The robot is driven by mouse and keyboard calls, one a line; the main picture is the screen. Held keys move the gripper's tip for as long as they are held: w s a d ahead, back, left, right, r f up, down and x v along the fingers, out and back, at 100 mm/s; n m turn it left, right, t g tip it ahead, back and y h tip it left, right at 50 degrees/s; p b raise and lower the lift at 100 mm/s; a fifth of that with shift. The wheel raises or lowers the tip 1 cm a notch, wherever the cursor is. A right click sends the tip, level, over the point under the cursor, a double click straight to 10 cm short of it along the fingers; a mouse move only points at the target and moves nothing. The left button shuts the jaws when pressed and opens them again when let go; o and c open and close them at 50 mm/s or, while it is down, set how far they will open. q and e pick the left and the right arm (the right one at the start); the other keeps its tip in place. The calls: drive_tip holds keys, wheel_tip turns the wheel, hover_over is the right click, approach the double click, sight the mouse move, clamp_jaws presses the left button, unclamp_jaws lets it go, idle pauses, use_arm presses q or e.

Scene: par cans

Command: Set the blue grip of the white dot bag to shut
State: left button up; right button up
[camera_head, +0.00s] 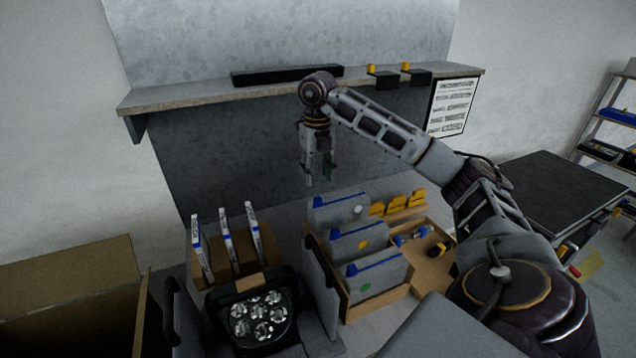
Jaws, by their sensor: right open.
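The white dot bag (335,217) is the rearmost of three grey bags standing in a row in a wooden holder. Its blue grip (335,200) runs along its top edge; I cannot tell at this size whether it is open or shut. The yellow dot bag (350,246) and the green dot bag (372,279) stand in front of it, each with a blue strip on top. My right gripper (319,180) points down, open and empty, a little above the white dot bag's left end and apart from it. My left gripper is not in view.
A par can (258,317) sits front left, before upright white-and-blue items (228,240) in a wooden rack. Yellow pieces (398,205) and a wooden tray (432,267) with small parts lie right of the bags. A shelf (210,95) runs behind my right arm.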

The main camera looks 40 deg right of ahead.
drive_tip(key=shift+r, duration=2)
